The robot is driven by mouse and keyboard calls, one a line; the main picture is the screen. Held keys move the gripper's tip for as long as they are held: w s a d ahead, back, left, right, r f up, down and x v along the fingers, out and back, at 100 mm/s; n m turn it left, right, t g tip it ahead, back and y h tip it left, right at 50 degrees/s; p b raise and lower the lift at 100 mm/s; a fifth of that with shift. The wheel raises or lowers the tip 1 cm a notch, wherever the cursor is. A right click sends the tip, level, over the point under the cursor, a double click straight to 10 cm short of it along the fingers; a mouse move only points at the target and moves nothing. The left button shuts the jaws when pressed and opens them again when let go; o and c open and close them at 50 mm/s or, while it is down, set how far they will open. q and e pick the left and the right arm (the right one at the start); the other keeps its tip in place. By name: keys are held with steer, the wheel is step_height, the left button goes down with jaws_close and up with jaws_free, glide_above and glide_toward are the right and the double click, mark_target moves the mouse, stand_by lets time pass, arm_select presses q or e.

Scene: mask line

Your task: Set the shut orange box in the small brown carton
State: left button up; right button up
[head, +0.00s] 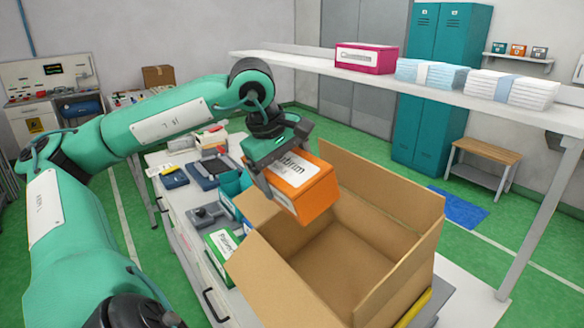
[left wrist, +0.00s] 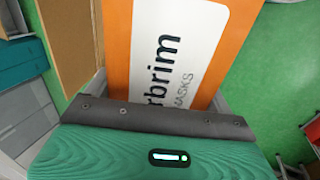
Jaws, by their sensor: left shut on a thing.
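The shut orange box (head: 308,191) with a white label is held by my left gripper (head: 283,178), above the left rear part of the open brown carton (head: 385,225). The box is tilted in the head view. In the left wrist view the orange box (left wrist: 235,45) fills the space ahead of the gripper, its label facing the camera. The carton stands on the table with its flaps spread and its inside looks empty where visible. The box hides part of the carton's far left side. My right gripper is not in view.
A green and white box (head: 222,243) stands left of the carton, close to its front left flap. A grey device (head: 207,215) and other items lie farther back. A white shelf (head: 400,82) with a pink box (head: 366,58) and mask stacks runs behind the carton.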

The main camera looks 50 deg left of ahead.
arm_select(q)
steer(key=x, duration=0.5)
steer(key=shift+w+f+b, duration=0.1)
steer(key=shift+b, duration=0.3)
steer(key=b+x, duration=0.5)
steer(key=x, duration=2.1)
steer(key=shift+w+f+b, duration=0.15)
steer(key=shift+b, duration=0.15)
steer(key=shift+a+f+b, duration=0.1)
steer(key=shift+f+b, duration=0.45)
steer(key=shift+f, duration=0.1)
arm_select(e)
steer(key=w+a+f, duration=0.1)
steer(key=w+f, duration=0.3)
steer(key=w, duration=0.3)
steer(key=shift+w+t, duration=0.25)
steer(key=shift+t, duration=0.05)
arm_select(q)
steer(key=o, duration=0.9)
